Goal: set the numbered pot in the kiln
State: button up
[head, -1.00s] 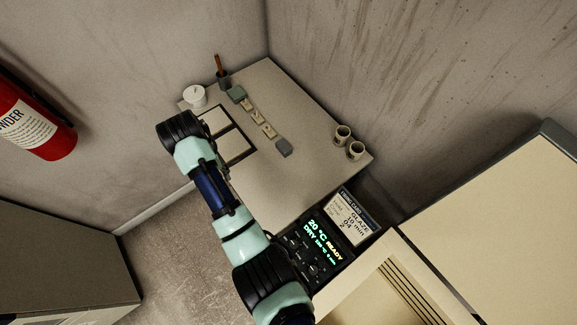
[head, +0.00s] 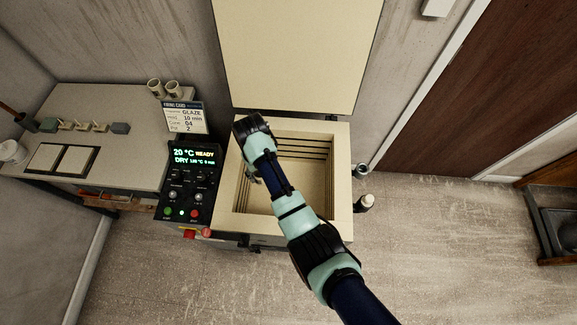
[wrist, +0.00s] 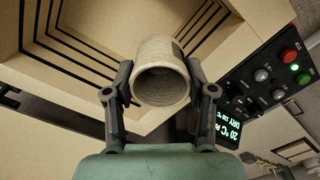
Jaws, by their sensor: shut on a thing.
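My gripper (wrist: 160,70) is shut on a pale ribbed pot (wrist: 162,52), one finger on each side, the pot's round open end facing the wrist camera. A dark patch shows on the pot's side, but no number is readable. The open kiln (head: 341,185) is a cream square chamber with dark grooves in its walls. In the head view my arm reaches over it, the wrist above its left back corner; the arm hides the held pot there. The kiln wall (wrist: 85,75) lies beyond the pot in the wrist view.
The raised kiln lid (head: 300,50) stands behind the opening. The control panel (head: 190,185) reads 20 °C READY and adjoins the kiln's left side. Two more pots (head: 155,88) (head: 172,88) stand on the table (head: 135,105) at left.

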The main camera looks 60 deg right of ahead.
jog(key=s+d+f+m+b, duration=0.3)
jog(key=s+d+f+b, duration=0.5)
jog(key=s+d+f, duration=0.55)
jog(key=f+b, duration=0.2)
jog(key=f, duration=0.4)
jog(key=a+f+b, duration=0.1)
jog(key=f+b, duration=0.2)
jog(key=f, duration=0.3)
jog(key=f+b, duration=0.3)
jog(key=f, duration=0.3)
jog(key=shift+a+f, duration=0.15)
jog(key=shift+f, duration=0.1)
notch_tip(320, 180, down, 4)
jog(key=b, duration=0.3)
jog(key=shift+f, duration=0.1)
jog(key=shift+f+b, duration=0.2)
jog(key=shift+b, duration=0.15)
jog(key=o, duration=1.2)
jog(key=shift+r, duration=0.1)
